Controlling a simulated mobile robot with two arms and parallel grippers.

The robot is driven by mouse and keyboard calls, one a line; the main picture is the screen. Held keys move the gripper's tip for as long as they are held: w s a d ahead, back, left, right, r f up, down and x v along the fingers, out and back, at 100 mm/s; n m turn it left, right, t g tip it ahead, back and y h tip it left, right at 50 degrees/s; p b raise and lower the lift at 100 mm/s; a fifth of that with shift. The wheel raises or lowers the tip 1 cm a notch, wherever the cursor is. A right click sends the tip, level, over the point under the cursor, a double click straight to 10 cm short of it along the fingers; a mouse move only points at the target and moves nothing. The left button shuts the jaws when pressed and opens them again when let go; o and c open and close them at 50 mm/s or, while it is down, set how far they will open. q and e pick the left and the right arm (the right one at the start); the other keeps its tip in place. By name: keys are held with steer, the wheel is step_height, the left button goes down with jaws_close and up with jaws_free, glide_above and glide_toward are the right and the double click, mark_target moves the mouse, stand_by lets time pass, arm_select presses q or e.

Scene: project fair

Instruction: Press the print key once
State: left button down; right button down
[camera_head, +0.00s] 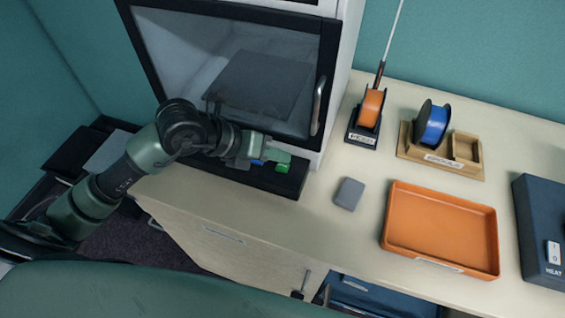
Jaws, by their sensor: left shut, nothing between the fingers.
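The printer (230,60) is a white cabinet with a dark-framed clear door at the upper left. A black key panel (291,187) runs along its foot. A green key (283,168) sits near the right end of the panel, and a blue key (257,162) is to its left, partly hidden by my gripper. I cannot read any label on the keys, so which one is the print key does not show. My left gripper (286,156) is shut and empty, with its tips close above the green key. I cannot tell if they touch it. My right gripper is not in view.
An orange tray (440,262), a small grey block (349,194), an orange spool (372,106) on a black stand and a blue spool (433,124) on a wooden holder stand to the right. A dark heat box (535,225) is at the right edge. The counter before the panel is clear.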

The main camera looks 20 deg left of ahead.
mark_target(278, 167)
arm_select(q)
step_height(278, 167, up, 5)
steer(key=p, duration=0.3)
steer(key=shift+p, duration=0.35)
stand_by(0.7)
